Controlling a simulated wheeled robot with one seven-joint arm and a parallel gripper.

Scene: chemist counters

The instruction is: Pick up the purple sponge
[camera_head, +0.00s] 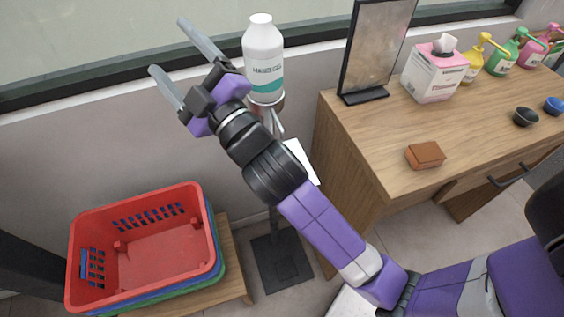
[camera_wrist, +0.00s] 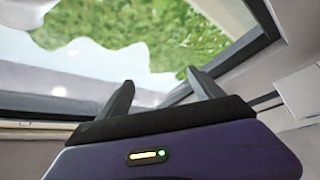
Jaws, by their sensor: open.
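No purple sponge shows in either view. A brown-orange sponge-like block (camera_head: 425,155) lies on the wooden desk near its front left. My gripper (camera_head: 169,46) is raised at the upper left, in front of the window and wall, well away from that block. Its two grey fingers are spread apart with nothing between them. In the wrist view my gripper (camera_wrist: 160,78) also shows open and empty, facing the window with greenery outside.
The wooden desk (camera_head: 375,125) carries a black-framed mirror (camera_head: 378,45), a tissue box (camera_head: 434,72), several colored pump bottles and two small bowls. A sanitizer bottle (camera_head: 263,60) on a stand is close beside my gripper. Stacked baskets, red on top (camera_head: 150,255), stand lower left.

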